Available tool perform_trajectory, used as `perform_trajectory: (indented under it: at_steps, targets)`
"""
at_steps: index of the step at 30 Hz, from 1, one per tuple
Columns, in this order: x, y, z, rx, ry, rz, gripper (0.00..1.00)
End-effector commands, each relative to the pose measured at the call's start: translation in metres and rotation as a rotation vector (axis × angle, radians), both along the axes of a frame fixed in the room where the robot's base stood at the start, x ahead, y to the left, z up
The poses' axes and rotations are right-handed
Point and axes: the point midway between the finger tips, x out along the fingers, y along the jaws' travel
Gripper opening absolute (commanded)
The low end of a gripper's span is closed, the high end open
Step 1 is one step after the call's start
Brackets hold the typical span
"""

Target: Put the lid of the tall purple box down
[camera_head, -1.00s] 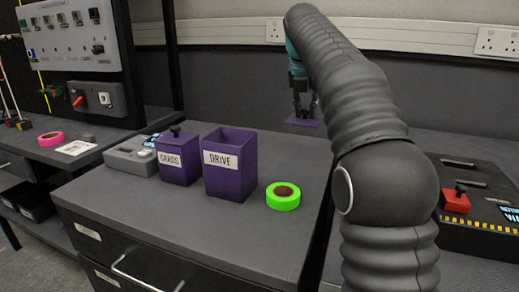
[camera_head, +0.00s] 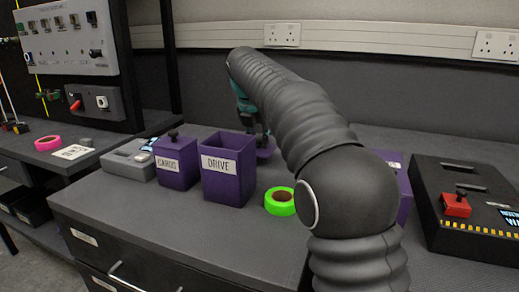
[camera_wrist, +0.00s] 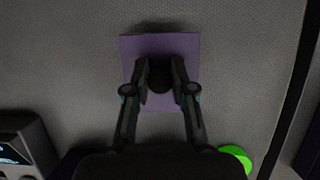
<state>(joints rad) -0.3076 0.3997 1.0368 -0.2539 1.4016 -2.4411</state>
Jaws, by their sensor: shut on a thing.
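The tall purple box marked DRIVE (camera_head: 228,185) stands open on the cabinet top. Its lid, a flat purple square (camera_head: 266,153) with a black knob, is behind and right of the box. My gripper (camera_wrist: 160,82) is shut on the knob, with the lid (camera_wrist: 186,45) level below the fingers. In the head view the lid is low, close over the top or on it; I cannot tell whether it touches. My arm hides part of the gripper there.
A shorter lidded purple box marked CARDS (camera_head: 176,168) stands left of DRIVE. A green tape roll (camera_head: 280,203) lies right of it. Another purple box (camera_head: 404,205) is partly behind my arm. A black case (camera_head: 468,205) sits at right. Bare top surrounds the lid.

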Motion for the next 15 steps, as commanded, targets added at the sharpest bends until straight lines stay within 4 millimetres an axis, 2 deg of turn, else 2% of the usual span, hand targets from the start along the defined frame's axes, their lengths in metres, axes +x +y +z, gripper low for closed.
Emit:
perform_trajectory:
  at_steps: [6,15]
  targets:
    - [-0.001,-0.001,-0.028,-0.001,0.003,0.000,0.00]
    - [0.000,-0.001,-0.032,0.000,0.001,0.000,0.00]
